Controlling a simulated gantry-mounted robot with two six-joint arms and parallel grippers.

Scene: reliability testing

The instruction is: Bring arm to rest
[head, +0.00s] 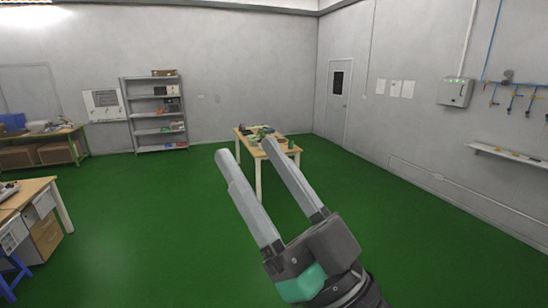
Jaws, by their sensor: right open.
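My right gripper (245,150) reaches up into the middle of the head view from the lower right. Its two long grey fingers stand apart with nothing between them, so it is open and empty. Behind the fingers, farther off across the floor, stands a wooden table (257,166) with small items on top; the right finger hides part of it. My left gripper is not in the picture.
The green floor (130,225) is wide and clear. A desk (25,192) with drawers stands at the left edge. A grey shelf (158,130) and a workbench (75,131) stand along the back. A wall ledge (510,153) is at the right.

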